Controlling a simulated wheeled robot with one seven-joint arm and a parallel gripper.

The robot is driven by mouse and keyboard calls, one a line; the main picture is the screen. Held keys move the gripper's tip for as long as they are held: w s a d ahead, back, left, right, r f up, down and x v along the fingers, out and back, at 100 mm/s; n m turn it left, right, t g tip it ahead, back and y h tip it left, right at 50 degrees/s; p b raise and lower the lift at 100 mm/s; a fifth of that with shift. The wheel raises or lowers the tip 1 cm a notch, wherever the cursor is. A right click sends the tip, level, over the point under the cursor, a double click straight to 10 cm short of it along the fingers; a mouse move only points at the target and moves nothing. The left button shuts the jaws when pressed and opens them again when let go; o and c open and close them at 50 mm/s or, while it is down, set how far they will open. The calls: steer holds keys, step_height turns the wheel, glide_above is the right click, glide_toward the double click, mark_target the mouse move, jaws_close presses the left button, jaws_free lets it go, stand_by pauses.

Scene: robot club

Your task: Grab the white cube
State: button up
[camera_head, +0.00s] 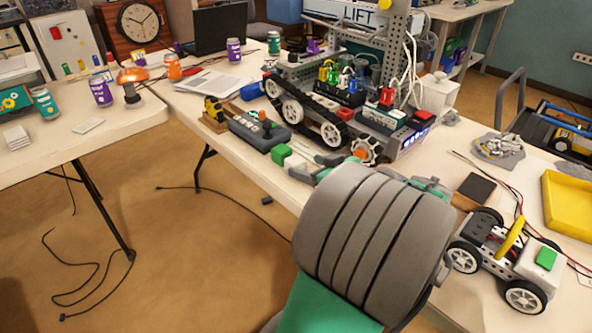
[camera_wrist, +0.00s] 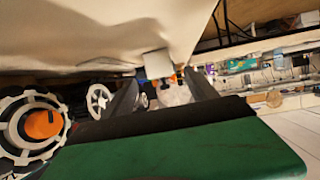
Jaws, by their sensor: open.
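In the wrist view a small pale block (camera_wrist: 157,63), which looks like the white cube, shows beyond and between the fingertips of my gripper (camera_wrist: 163,78). The fingers are apart, and nothing is clearly held between them. Orange-red and clear or pale shapes sit just below the block in that picture. In the head view my gripper (camera_head: 325,168) is low over the table's front edge, partly hidden by my wrist.
A joystick box (camera_head: 260,130) is to the left. A small wheeled car (camera_head: 500,255) and a yellow tray (camera_head: 567,205) are at right.

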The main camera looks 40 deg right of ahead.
mark_target(301, 164)
steer(key=b+x, duration=0.1)
steer(key=x, duration=0.5)
steer(key=shift+w+f, duration=0.1)
steer(key=shift+w, duration=0.05)
steer(key=shift+c, duration=0.4)
steer(key=c, duration=1.4)
